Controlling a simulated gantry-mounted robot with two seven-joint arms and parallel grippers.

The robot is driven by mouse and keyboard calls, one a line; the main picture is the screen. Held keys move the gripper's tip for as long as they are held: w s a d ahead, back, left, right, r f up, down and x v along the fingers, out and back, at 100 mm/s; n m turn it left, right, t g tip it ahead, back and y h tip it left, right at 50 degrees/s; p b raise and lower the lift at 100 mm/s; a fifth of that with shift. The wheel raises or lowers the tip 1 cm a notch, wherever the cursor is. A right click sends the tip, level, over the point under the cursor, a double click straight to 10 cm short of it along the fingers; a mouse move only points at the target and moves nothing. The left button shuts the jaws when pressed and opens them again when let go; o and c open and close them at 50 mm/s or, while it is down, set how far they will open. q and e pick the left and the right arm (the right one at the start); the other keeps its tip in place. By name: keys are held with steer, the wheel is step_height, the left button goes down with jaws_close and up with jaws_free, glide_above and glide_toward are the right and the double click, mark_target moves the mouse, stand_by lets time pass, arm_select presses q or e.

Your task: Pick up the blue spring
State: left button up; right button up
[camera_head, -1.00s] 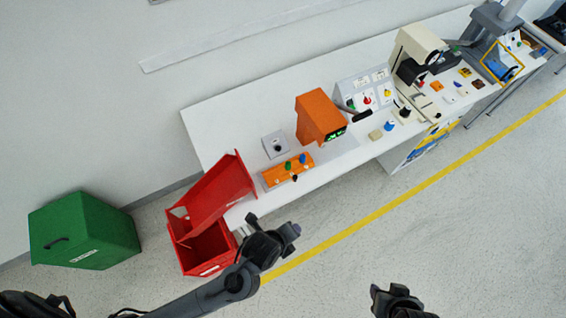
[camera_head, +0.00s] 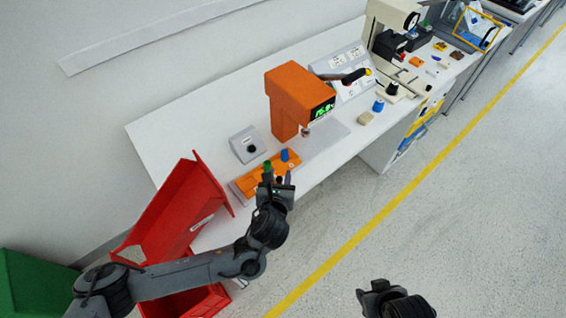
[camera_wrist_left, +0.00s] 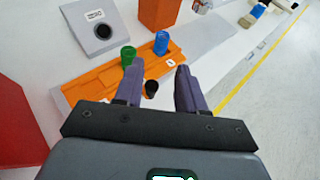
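The blue spring (camera_head: 284,155) stands upright on the orange block (camera_head: 245,183). In the left wrist view the blue spring (camera_wrist_left: 161,43) is beyond my fingertips, near the far right end of the orange block (camera_wrist_left: 97,84). A green spring (camera_wrist_left: 128,56) stands on the block to its left. A small black piece (camera_wrist_left: 151,88) shows between my fingers. My left gripper (camera_head: 277,178) is open and empty at the block's front side, also in the left wrist view (camera_wrist_left: 158,72), short of the blue spring. My right gripper (camera_head: 372,291) is over the floor; its finger state is unclear.
An orange device with a green display (camera_head: 297,95) stands behind the block. A grey box with a black round part (camera_head: 246,145) is left of it. An open red bin (camera_head: 182,205) is at the table's left end. A blue-knobbed piece (camera_head: 378,105) lies further right.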

mark_target(284, 154)
arm_select(q)
steer(key=b+x, duration=0.1)
steer(key=x, duration=0.4)
steer(key=shift+w, duration=0.2)
steer(key=shift+d+b+x, duration=0.2)
steer(key=shift+b+x, duration=0.6)
steer(key=shift+x, duration=1.75)
steer(key=shift+r, duration=0.2)
jaws_close()
